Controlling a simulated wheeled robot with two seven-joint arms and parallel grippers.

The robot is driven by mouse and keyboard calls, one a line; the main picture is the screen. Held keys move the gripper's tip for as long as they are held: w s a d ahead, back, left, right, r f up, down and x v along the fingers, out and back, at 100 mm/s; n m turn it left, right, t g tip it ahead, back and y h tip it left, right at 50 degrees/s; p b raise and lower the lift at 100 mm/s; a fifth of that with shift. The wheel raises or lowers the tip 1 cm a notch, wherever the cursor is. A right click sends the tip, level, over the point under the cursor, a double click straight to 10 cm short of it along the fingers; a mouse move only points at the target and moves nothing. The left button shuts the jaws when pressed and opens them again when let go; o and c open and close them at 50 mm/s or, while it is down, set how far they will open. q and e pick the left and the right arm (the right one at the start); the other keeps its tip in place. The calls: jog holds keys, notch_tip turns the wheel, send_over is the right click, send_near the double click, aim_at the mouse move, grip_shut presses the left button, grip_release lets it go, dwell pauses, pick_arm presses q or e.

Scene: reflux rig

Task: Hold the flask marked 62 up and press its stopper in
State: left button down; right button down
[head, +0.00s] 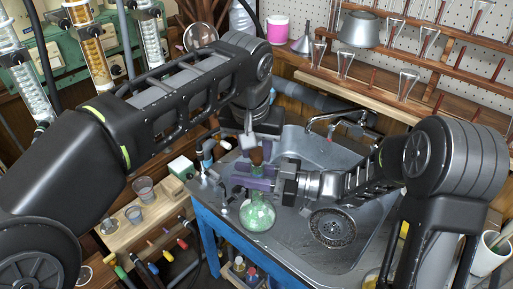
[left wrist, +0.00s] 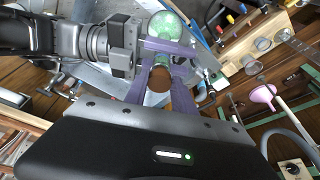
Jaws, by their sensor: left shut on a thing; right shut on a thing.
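The flask (head: 257,216), round with green contents, hangs upright at the sink's front left edge. Its round body also shows in the left wrist view (left wrist: 167,25). No number is readable on it. My right gripper (head: 256,182) is shut across the flask's neck from the right; its purple fingers also show in the left wrist view (left wrist: 168,47). The brown stopper (head: 256,156) is at the top of the neck, and its top shows in the left wrist view (left wrist: 159,83). My left gripper (left wrist: 160,88) is shut on the stopper from above. How deep the stopper sits is hidden.
The metal sink (head: 310,150) lies behind and right of the flask, with a drain strainer (head: 333,228) and a faucet (head: 340,118). A wooden shelf with beakers (head: 143,188) is at left. Racks of glass funnels (head: 405,82) stand at the back right.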

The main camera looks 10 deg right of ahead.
pick_arm(q)
jog(key=shift+f, duration=0.35)
dwell(0.6)
jog(key=c, duration=1)
grip_release()
jog(key=shift+o, duration=0.2)
jog(key=shift+r, duration=0.15)
jog(key=v, duration=0.7)
jog(key=shift+r, duration=0.1)
